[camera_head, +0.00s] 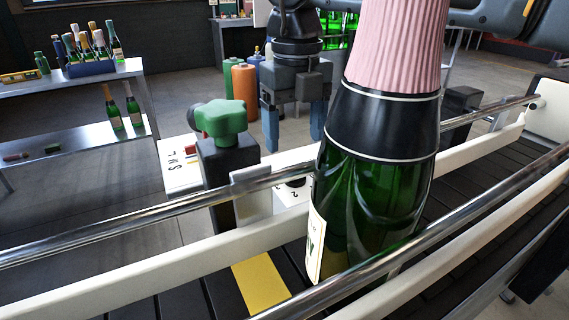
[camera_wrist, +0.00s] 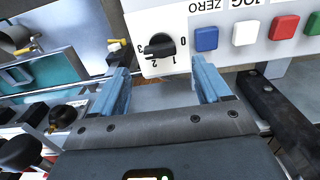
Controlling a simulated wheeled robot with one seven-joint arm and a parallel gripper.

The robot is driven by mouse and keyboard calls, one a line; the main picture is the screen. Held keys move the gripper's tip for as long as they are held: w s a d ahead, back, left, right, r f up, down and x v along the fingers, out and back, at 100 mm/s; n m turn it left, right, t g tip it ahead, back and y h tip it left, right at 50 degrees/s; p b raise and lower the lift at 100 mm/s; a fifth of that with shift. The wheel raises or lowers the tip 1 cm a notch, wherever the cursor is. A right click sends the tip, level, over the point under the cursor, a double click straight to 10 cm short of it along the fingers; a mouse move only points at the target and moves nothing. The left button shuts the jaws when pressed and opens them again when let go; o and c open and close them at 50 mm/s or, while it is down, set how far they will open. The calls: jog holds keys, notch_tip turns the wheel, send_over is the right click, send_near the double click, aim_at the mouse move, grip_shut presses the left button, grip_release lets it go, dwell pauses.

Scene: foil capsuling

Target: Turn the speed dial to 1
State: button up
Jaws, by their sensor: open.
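The speed dial (camera_wrist: 160,44) is a black knob on a white panel in the wrist view, with the numbers 0, 1, 2 and 3 printed around it. 0 is on its right, 3 on its left, 1 and 2 below. A small pale mark shows on the knob's left side, towards 3; the exact setting is hard to read. My gripper (camera_wrist: 161,70) is open, its two blue fingers apart on either side below the dial, not touching it. In the head view my gripper (camera_head: 294,132) hangs behind the big bottle, above the partly hidden dial (camera_head: 296,182).
Blue (camera_wrist: 206,38), white (camera_wrist: 245,32) and red (camera_wrist: 284,27) buttons sit right of the dial. A large green bottle (camera_head: 375,195) with a pink top stands on the conveyor between steel rails. A green star knob (camera_head: 222,120) on a black post stands left of my gripper.

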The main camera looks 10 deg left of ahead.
notch_tip(320, 180, down, 6)
jog(key=shift+r, duration=0.1)
dwell(0.4)
jog(key=c, duration=1)
